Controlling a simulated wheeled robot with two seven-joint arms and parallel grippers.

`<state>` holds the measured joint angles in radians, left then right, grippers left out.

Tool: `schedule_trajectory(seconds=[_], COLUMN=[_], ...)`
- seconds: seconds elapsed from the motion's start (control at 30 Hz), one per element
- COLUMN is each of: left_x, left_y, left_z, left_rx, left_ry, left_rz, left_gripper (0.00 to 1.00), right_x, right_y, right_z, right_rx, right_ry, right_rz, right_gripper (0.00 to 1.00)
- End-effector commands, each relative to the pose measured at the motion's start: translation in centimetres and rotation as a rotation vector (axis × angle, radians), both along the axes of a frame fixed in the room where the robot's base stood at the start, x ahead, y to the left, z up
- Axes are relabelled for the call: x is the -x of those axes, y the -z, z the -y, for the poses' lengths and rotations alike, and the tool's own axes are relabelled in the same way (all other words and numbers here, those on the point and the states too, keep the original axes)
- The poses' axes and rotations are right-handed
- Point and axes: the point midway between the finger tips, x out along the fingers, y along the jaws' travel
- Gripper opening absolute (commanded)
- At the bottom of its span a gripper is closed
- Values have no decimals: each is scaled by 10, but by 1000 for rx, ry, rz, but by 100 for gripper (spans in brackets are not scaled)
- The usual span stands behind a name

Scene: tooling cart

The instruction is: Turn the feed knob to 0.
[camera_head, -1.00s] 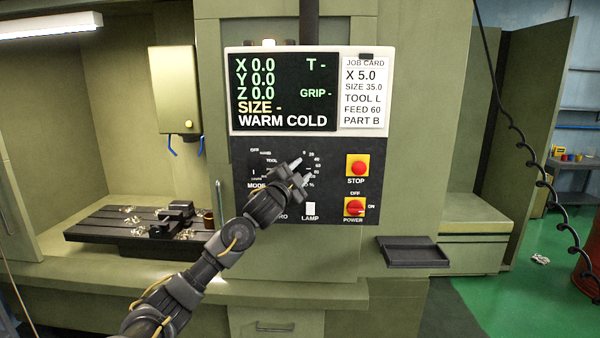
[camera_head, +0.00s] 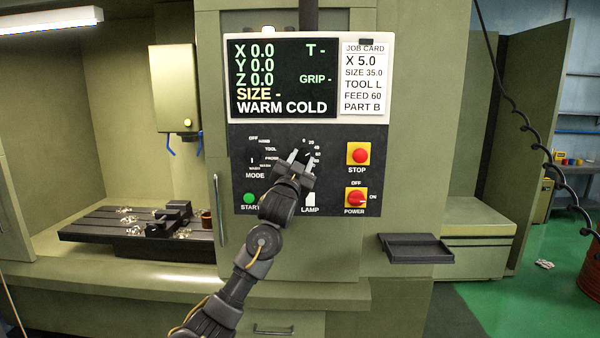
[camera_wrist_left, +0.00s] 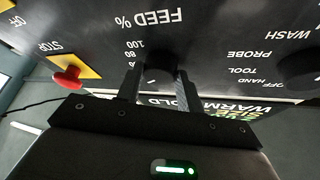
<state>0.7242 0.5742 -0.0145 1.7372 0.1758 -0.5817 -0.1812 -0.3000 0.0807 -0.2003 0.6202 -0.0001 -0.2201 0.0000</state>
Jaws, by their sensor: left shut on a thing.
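The feed knob (camera_wrist_left: 158,68) is black and round, on the dark control panel under the "FEED %" label, which shows upside down in the left wrist view. My left gripper (camera_wrist_left: 157,82) has one finger on each side of the knob and is shut on it. In the head view my left gripper (camera_head: 302,159) reaches up to the feed dial from below. It covers most of the knob and part of the scale, where 0 and 20 stay readable at the top. I cannot tell which number the knob points to. My right gripper is not in view.
The mode knob (camera_head: 262,157) is just left of my gripper, with the green start button (camera_head: 249,198) below it. The red stop button (camera_head: 359,155) and power switch (camera_head: 356,203) are to the right. The lamp switch (camera_head: 310,198) is close below. A black tray (camera_head: 414,247) juts out at lower right.

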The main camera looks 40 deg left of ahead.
Motion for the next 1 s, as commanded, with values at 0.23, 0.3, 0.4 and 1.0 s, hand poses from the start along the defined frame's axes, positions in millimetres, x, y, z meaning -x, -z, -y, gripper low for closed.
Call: schedule_trajectory(seconds=[0.23, 0.3, 0.4, 1.0], left_x=[-2, -3, -3, -6], left_y=[5, 5, 4, 2], left_z=[4, 4, 5, 8], left_rx=[193, 246, 321, 717], left_ry=[3, 3, 3, 1], left_rz=[144, 183, 242, 544], left_gripper=[14, 14, 14, 14], right_x=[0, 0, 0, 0], right_y=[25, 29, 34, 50], right_z=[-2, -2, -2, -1], right_rx=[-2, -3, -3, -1], right_ry=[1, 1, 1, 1], right_rz=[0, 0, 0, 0], right_gripper=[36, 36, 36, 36])
